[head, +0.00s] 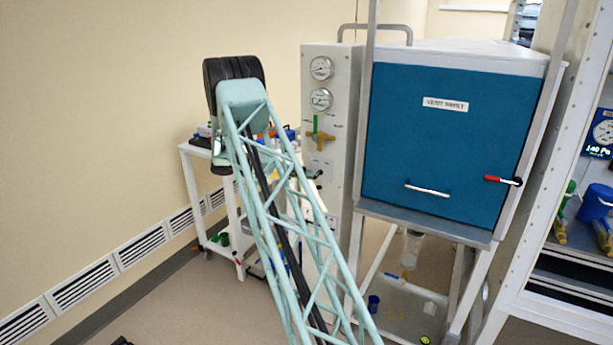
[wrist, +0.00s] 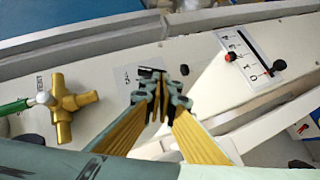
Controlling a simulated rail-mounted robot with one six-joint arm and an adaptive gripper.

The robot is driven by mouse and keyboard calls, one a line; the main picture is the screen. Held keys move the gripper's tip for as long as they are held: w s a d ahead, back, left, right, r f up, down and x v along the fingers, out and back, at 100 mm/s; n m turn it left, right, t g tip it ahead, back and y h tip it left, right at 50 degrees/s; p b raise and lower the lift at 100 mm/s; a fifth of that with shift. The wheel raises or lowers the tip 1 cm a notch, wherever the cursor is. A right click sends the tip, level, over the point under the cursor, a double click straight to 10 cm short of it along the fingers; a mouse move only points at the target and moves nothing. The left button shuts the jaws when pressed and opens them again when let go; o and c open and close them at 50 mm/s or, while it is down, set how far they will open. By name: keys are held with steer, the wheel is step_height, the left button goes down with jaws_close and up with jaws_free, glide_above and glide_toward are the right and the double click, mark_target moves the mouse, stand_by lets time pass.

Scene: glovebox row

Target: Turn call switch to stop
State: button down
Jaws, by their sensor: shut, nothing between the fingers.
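My gripper (wrist: 162,92) is shut and empty in the wrist view, its yellow fingers meeting at dark tips. The tips are over or right beside a small white label plate (wrist: 118,78) on the pale panel. A dark part shows on that plate just behind the tips; it may be the call switch, but the fingers hide most of it. I cannot tell its position or whether the tips touch it. In the head view my gripper is hidden behind my arm, and the call switch cannot be made out.
A brass valve (wrist: 70,104) with a green handle sits left of my gripper; it also shows in the head view (head: 320,138). A blue-fronted cabinet (head: 440,150) stands right of the panel (head: 340,190).

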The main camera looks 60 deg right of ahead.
steer(key=shift+s+f, duration=0.1)
steer(key=shift+f, duration=0.05)
steer(key=shift+s+d+f+n+g+h+b, duration=0.1)
steer(key=shift+s+f+n+g+h+b, duration=0.1)
steer(key=shift+f+n+g+h+b, duration=0.3)
steer(key=shift+s+f+n+g+h+b, duration=0.15)
steer(key=shift+n+g+h+b, duration=0.15)
steer(key=shift+n+g, duration=0.35)
steer(key=shift+w+f, duration=0.1)
stand_by(0.4)
steer(key=w+a+f, duration=0.5)
steer(key=w+a, duration=0.3)
steer(key=shift+w+f, duration=0.2)
steer(key=shift+w, duration=0.2)
stand_by(0.3)
